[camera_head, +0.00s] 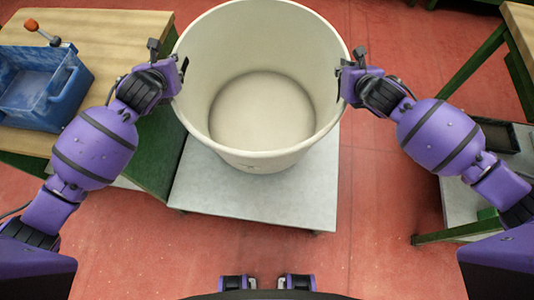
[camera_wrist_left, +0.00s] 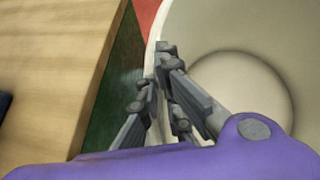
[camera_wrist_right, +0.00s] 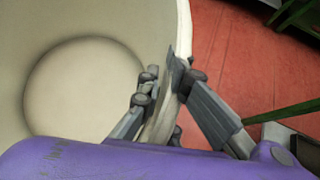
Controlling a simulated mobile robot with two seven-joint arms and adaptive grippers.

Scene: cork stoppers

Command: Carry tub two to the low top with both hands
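A large cream tub (camera_head: 262,110), open at the top and empty, is in the middle of the head view. No number shows on it. My left gripper (camera_head: 172,68) is shut on its left rim, and my right gripper (camera_head: 346,74) is shut on its right rim. In the left wrist view (camera_wrist_left: 165,75) and the right wrist view (camera_wrist_right: 168,80) the fingers straddle the tub wall. A low pale grey top (camera_head: 300,200) lies below the tub. The tub hides its far part, and I cannot tell whether the tub touches it.
A wooden bench (camera_head: 110,28) at the left holds a blue open box (camera_head: 40,95) and an orange-tipped tool (camera_head: 40,30). A green-framed stand (camera_head: 450,205) is at the right, and a wooden table (camera_head: 520,25) is at the far right. Red floor (camera_head: 385,190) is clear between.

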